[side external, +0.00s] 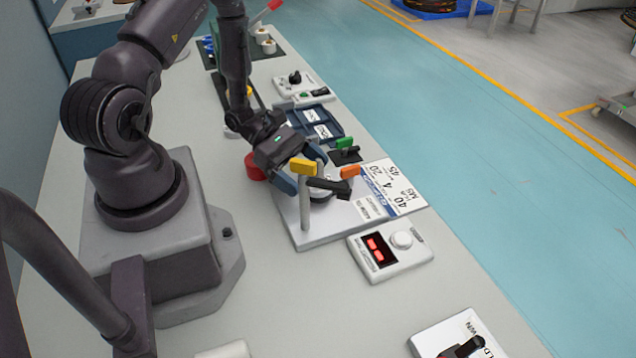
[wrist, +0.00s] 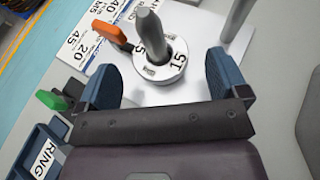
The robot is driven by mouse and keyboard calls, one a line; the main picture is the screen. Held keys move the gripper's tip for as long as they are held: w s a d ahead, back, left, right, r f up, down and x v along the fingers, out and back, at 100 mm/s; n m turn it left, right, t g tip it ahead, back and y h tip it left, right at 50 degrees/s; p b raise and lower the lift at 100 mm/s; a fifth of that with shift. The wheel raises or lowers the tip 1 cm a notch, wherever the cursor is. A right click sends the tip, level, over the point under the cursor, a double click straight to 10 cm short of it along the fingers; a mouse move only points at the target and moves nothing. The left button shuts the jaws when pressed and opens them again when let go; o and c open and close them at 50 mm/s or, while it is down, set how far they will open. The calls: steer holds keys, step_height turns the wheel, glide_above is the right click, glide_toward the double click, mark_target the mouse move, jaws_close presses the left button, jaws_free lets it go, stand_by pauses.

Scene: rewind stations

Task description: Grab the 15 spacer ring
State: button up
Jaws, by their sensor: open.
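The 15 spacer ring (wrist: 168,72) is a white ring with black "15" markings. In the wrist view it sits around an upright grey post (wrist: 150,28) on a white base plate (wrist: 190,92). My gripper (wrist: 161,66) is open, with one blue finger on each side of the ring and a visible gap to both. Nothing is held. In the side external view my gripper (side external: 302,182) is low over the base plate (side external: 330,232). There the ring is mostly hidden behind the fingers and a black bar.
A yellow-topped post (side external: 305,212) stands close to my gripper. Orange (side external: 349,173) and green (side external: 345,143) handles are beyond it. A box with a red display (side external: 378,250) stands nearer the camera. A dark blue tray (side external: 318,127) lies behind. A red round object (side external: 254,167) is beside my arm.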

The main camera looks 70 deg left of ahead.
steer(key=shift+x, duration=0.8)
steer(key=c, duration=1.1)
